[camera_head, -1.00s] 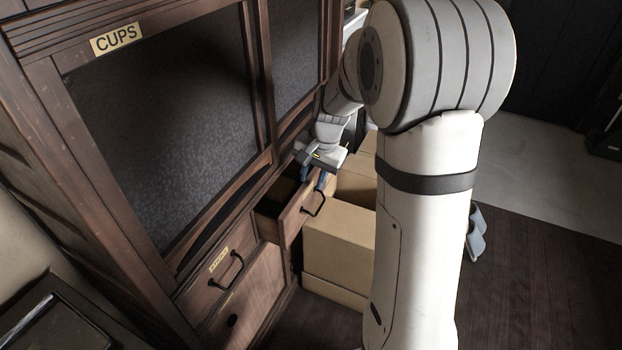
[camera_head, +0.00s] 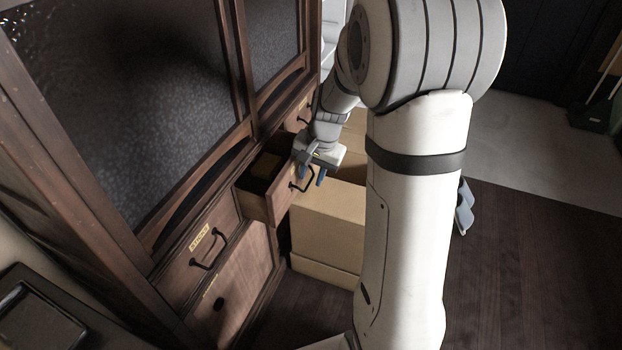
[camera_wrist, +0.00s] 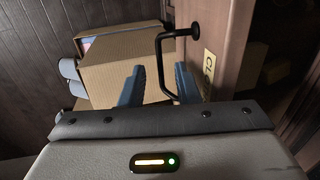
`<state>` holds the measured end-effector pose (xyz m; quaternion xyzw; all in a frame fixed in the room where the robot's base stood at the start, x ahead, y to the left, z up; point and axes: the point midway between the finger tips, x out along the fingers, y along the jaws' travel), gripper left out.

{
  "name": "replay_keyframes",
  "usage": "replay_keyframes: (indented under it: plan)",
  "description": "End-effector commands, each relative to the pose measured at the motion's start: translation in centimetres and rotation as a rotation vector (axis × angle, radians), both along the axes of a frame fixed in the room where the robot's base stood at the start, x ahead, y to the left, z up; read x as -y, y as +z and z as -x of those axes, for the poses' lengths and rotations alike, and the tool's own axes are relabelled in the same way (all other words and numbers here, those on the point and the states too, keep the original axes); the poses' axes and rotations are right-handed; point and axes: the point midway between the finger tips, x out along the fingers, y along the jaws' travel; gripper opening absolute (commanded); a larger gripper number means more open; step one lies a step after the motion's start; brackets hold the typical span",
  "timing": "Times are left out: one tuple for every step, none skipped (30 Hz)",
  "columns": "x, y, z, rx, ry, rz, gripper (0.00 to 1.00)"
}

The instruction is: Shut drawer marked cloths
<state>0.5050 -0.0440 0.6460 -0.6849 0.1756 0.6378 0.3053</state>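The drawer (camera_head: 283,203) stands pulled out of the dark wooden cabinet in the head view, with its inside showing. In the wrist view its front carries a pale label (camera_wrist: 209,68) whose visible letters read "CL"; the rest is hidden. Its black bar handle (camera_wrist: 168,62) sticks out from that front. My gripper (camera_head: 312,175) is at the drawer's front, by the handle. In the wrist view my gripper (camera_wrist: 158,75) has its two blue fingers apart, with part of the handle between them, close to the right finger. Contact cannot be told.
Cardboard boxes (camera_head: 328,228) stand on the floor close beside the drawer and also show in the wrist view (camera_wrist: 125,68). A closed drawer (camera_head: 196,258) with a label and black handle is nearer. Open wooden floor (camera_head: 510,265) lies to the right.

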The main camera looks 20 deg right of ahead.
Motion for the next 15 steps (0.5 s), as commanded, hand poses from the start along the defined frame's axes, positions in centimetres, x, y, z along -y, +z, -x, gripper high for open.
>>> replay_keyframes:
  plan:
    - [-0.08,-0.53,-0.04,-0.001,0.000,-0.001,0.29]
    - [-0.10,-0.65,-0.06,-0.001,0.000,-0.001,0.29]
    - [-0.13,-0.75,-0.08,-0.001,0.000,-0.001,0.29]
    - [-0.14,-0.78,-0.09,-0.001,0.000,-0.001,0.29]
    - [-0.15,-0.80,-0.10,-0.001,0.000,-0.001,0.29]
    - [-0.15,-0.79,-0.10,0.000,0.000,0.000,0.29]
    - [-0.15,-0.77,-0.10,0.000,0.000,0.000,0.29]
    - [-0.15,-0.76,-0.10,0.000,0.000,0.000,0.29]
    - [-0.16,-0.75,-0.11,0.000,0.000,0.000,0.29]
    - [-0.19,-0.74,-0.10,0.000,0.001,0.000,0.29]
    - [-0.19,-0.74,-0.11,0.000,0.001,0.000,0.29]
    - [-0.20,-0.74,-0.10,0.000,0.001,0.000,0.26]
    - [-0.19,-0.74,-0.11,0.000,0.001,0.000,0.23]
    - [-0.19,-0.74,-0.11,0.000,0.001,0.000,0.21]
    - [-0.19,-0.74,-0.11,0.000,0.001,0.000,0.17]
